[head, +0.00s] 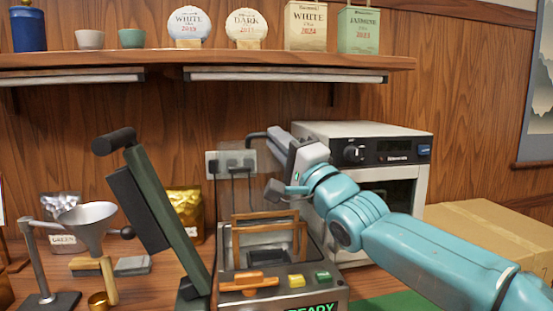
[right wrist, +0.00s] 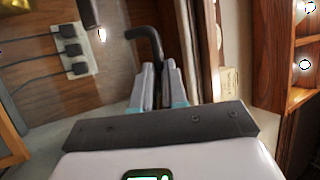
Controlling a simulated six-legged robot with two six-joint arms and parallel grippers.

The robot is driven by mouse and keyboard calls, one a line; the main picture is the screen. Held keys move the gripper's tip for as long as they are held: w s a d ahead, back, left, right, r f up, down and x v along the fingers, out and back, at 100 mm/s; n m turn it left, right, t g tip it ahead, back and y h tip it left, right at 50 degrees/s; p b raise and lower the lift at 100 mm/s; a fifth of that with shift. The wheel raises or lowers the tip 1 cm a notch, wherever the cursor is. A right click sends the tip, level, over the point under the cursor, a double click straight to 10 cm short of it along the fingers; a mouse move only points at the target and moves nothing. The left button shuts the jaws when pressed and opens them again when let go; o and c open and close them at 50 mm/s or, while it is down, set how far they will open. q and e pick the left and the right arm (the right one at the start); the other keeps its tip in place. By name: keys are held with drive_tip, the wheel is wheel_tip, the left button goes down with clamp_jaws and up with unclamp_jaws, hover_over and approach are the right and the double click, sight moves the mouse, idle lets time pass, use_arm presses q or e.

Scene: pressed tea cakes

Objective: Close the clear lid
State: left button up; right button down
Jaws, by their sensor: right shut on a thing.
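The clear lid (head: 234,152) stands raised, nearly upright, above the back of the grey machine (head: 325,291). It is hard to make out against the wood wall. Its dark bent handle (head: 256,135) sticks out at the top right; the handle (right wrist: 152,42) also shows in the right wrist view. My right gripper (head: 280,138) is shut on this handle from the right. Its two grey fingers (right wrist: 155,84) close around the handle's lower part in the right wrist view. My left gripper is not in view.
A wooden frame (head: 234,240) stands in the machine's opening. A dark green lever press (head: 165,205) rises at left, near a funnel stand (head: 85,218). A white oven (head: 424,165) stands behind my right arm. A shelf (head: 290,60) runs above.

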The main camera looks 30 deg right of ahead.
drive_tip(key=shift+s+a+f+b, duration=0.1)
drive_tip(key=shift+s+f+b, duration=0.15)
drive_tip(key=shift+s+b, duration=0.25)
drive_tip(key=c, duration=1.4)
unclamp_jaws()
drive_tip(key=shift+c, duration=0.2)
drive_tip(key=b+v, duration=0.1)
drive_tip(key=v, duration=1.5)
drive_tip(key=shift+f+b, duration=0.35)
drive_tip(key=shift+b, duration=0.05)
